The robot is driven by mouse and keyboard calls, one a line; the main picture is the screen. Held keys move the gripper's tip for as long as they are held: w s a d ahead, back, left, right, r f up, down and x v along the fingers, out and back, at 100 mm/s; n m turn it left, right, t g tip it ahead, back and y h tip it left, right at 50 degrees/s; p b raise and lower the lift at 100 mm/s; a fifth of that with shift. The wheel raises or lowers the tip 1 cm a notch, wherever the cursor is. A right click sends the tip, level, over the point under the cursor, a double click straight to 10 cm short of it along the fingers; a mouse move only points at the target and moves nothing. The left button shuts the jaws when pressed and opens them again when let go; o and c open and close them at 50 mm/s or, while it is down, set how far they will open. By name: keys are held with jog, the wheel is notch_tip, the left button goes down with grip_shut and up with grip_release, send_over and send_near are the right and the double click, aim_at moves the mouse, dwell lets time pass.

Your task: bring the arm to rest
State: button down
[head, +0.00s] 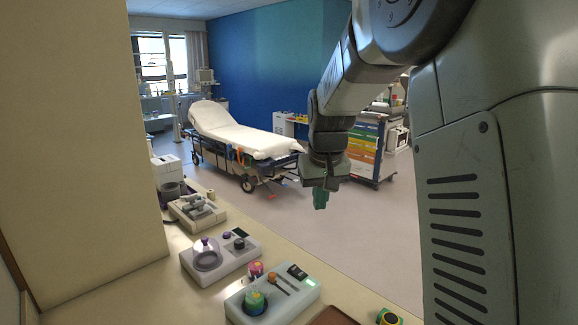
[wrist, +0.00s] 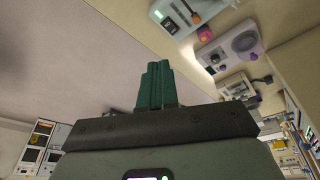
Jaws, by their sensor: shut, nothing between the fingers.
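My gripper (head: 320,199) hangs from my arm right of the picture's middle in the head view, pointing down. Its green fingers are together with nothing between them. In the wrist view the shut fingers (wrist: 157,84) show at the middle, above the dark gripper body. The gripper is in the air, apart from the counter (head: 226,222) and the devices on it. It touches nothing that I can see.
Several devices stand on the counter, including a white unit with a clear dome (head: 207,252) and one with a green knob (head: 254,302). A stretcher (head: 235,135) stands behind, left of my gripper. A cart with coloured drawers (head: 366,146) stands behind it. Open floor (head: 300,232) lies between.

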jog(key=s+d+r, duration=0.2)
jog(key=s+r, duration=0.4)
jog(key=s, duration=0.2)
jog(key=s+d+r+m+t, duration=0.1)
jog(key=s+d+r+t, duration=0.1)
jog(key=s, duration=2.1)
jog(key=shift+d+m, duration=0.15)
jog(key=shift+m, duration=0.25)
